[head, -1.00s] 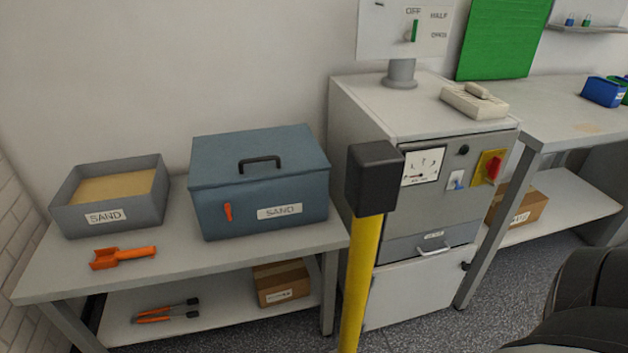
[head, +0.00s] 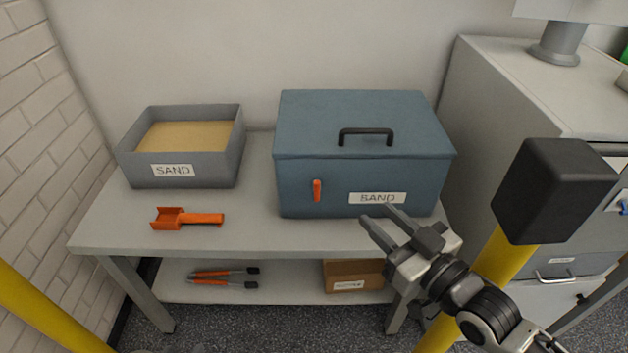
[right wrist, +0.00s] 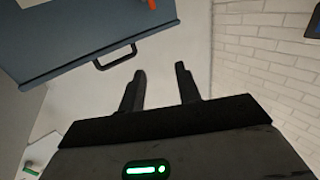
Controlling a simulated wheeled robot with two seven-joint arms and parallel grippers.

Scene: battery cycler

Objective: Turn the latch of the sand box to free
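The sand box (head: 300,180) is a blue-grey lidded box on the bench, with a black handle (head: 366,131) on its shut lid and a SAND label. Its orange latch (head: 317,190) stands upright on the front face, left of the label. My right gripper (head: 384,216) is in front of the box's right half, to the right of the latch and apart from it. In the right wrist view its fingers (right wrist: 160,71) are spread and empty. The box (right wrist: 70,40) is at upper left there, with an orange piece at the top edge. My left gripper is not in view.
A grey open tray of sand (head: 180,176) and an orange scoop (head: 187,219) are left on the bench (head: 255,232). Tongs (head: 222,277) and a carton (head: 350,275) lie on the lower shelf. A black-capped yellow post (head: 553,190) and a grey cabinet (head: 490,100) stand right.

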